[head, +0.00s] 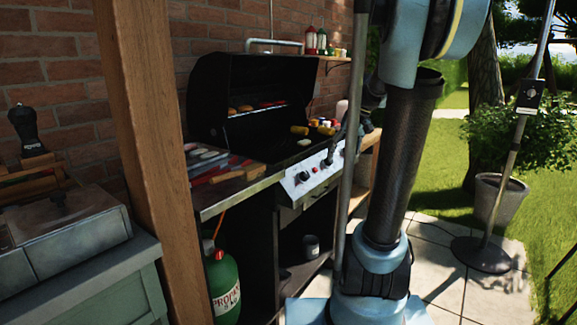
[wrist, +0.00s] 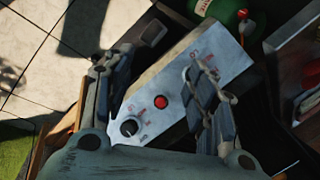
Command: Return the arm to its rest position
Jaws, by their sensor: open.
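My gripper (wrist: 160,95) is open in the wrist view, its two fingers apart and nothing between them. Below it lies the grill's pale control panel (wrist: 185,82), with a black knob and a red button showing between the fingers. In the head view my arm stands upright at the right of the grill (head: 225,100). A dark part of my gripper (head: 372,100) shows partly behind the arm, by the right end of the grill's control panel (head: 312,172); most of it is hidden there.
A wooden post (head: 145,110) stands left of the grill. A green propane tank (head: 224,285) sits under the left side shelf. Vegetables (head: 322,126) lie on the grill. A lamp stand (head: 485,253) and a potted bush (head: 497,198) are on the right. Open paving lies between them and the grill.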

